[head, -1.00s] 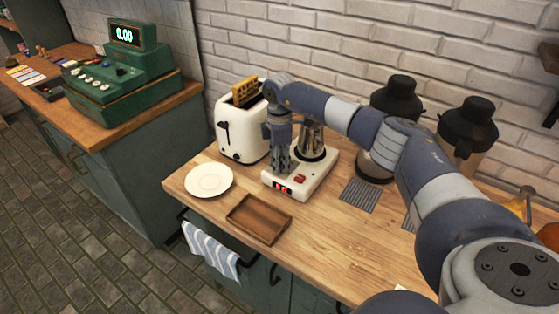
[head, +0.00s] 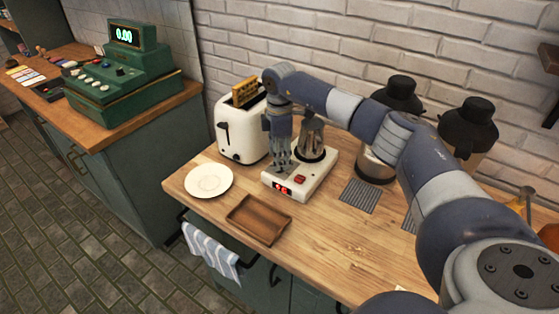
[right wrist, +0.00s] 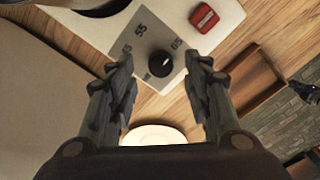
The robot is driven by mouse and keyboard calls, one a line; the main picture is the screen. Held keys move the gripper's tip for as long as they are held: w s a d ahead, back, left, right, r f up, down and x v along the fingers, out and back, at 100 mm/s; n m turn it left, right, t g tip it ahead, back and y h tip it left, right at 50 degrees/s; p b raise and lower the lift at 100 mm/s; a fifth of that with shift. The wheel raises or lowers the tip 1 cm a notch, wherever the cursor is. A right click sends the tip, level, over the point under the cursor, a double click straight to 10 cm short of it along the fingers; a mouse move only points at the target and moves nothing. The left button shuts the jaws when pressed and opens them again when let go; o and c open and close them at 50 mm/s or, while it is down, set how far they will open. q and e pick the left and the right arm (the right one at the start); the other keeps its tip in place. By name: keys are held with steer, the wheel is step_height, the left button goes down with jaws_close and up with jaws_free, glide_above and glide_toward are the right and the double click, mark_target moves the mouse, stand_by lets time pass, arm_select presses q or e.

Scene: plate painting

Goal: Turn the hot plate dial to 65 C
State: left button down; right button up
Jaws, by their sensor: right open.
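In the right wrist view the round black dial (right wrist: 160,64) sits on a grey scale panel with numbers including 55 and 65. Its white mark points up and right, toward the 65 side. My right gripper (right wrist: 160,92) is open, its fingers apart on either side of the dial in that view. In the head view the gripper (head: 279,168) points down over the hot plate and hides the dial.
A white toaster (head: 238,138) stands close to the left of the hot plate. A white plate (head: 208,180) and a wooden tray (head: 270,222) lie in front. Two black-lidded containers (head: 398,97) stand right.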

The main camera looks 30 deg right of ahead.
step_height(320, 180, up, 9)
steer(key=shift+r, duration=0.15)
stand_by(0.6)
